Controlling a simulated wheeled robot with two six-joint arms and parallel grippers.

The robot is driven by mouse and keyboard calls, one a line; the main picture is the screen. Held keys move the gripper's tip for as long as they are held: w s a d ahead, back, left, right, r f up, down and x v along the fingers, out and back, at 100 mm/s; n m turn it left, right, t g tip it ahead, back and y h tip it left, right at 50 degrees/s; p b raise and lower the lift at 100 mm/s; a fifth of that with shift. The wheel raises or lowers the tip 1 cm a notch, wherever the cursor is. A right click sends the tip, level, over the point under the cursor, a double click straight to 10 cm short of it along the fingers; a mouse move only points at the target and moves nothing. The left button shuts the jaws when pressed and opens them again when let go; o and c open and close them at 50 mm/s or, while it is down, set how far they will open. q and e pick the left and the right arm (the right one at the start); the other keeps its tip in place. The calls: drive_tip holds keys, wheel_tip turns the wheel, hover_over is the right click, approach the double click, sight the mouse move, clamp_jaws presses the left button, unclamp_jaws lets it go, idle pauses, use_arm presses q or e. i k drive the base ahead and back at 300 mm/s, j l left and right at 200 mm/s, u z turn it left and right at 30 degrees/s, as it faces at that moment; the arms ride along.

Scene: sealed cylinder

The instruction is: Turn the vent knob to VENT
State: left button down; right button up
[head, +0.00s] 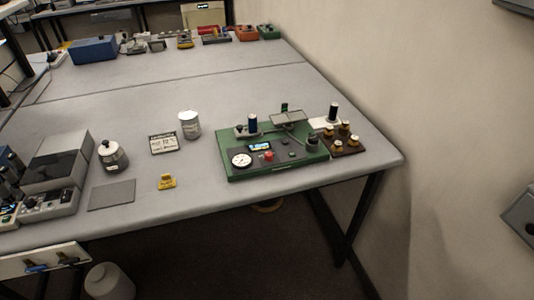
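A green-based apparatus (232,175) stands on the grey table near its right front edge. On its dark top are a white round gauge (241,160), a small lit display (260,147), a red knob or button (268,156) and small dark controls. A larger black knob-like cylinder (312,141) stands at its right end. A dark blue cylinder (253,123) stands upright at its back left. Labels are too small to read, so I cannot tell which control is the vent knob or how it is set. Neither of my grippers is in view.
Left of the apparatus are a metal can (189,124), a lettered card (163,143), a yellow tag (167,182), a kettle-like jar (111,155) and a grey pad (112,194). A brown block with brass-coloured knobs (344,140) sits close on its right. A wall bounds the right side.

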sight(268, 157)
drive_tip(key=k+l, duration=0.2)
drive_tip(key=l, duration=0.2)
drive_tip(key=k+l, duration=0.2)
drive_tip(key=l, duration=0.2)
drive_tip(key=k+l, duration=0.2)
drive_tip(key=l, duration=0.2)
